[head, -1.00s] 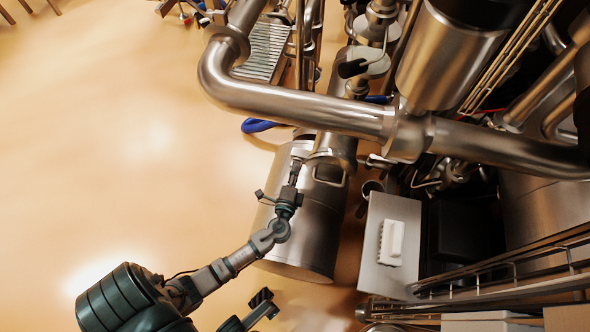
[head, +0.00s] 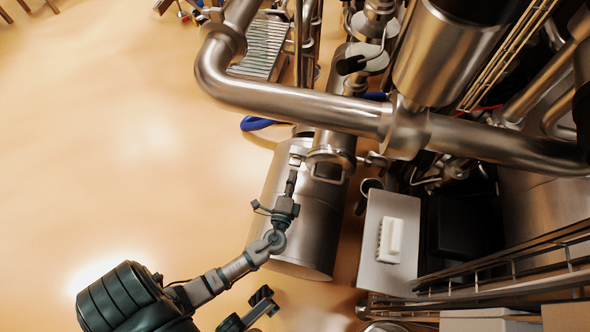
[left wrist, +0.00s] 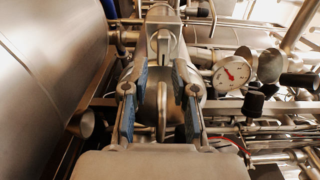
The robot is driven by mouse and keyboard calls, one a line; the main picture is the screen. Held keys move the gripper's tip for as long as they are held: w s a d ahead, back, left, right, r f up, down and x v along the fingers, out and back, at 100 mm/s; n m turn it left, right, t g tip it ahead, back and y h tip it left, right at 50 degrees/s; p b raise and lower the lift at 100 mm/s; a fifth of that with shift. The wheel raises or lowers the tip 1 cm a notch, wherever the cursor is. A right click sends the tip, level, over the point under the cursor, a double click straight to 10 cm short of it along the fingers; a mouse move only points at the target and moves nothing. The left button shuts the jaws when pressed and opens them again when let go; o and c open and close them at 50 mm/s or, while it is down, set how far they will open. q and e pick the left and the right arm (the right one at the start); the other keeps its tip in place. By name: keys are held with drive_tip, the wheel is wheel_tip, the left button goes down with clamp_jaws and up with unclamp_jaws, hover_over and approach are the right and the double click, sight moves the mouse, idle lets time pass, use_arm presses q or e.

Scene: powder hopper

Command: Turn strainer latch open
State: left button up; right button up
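The strainer is a steel pipe body with a clamp collar (head: 330,158) above a large steel drum. My left gripper (head: 292,172) is at the left side of this collar. In the left wrist view, its two blue-padded fingers (left wrist: 161,105) are apart, one on each side of a thin steel handle (left wrist: 162,112). I take this handle for the latch. A gap shows between the handle and each pad. A steel lever or bracket (left wrist: 163,45) stands just beyond. A dark end part at the bottom of the head view may be my right gripper (head: 262,302); its fingers are unclear.
A steel drum (head: 300,225) stands below the collar, and a thick bent pipe (head: 290,103) crosses above. A dial gauge (left wrist: 231,72) is right of the fingers. A grey box (head: 380,265) stands right of the drum. The floor at left is clear.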

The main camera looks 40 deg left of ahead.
use_arm(q)
drive_tip(key=v, duration=0.8)
drive_tip(key=shift+d, duration=0.1)
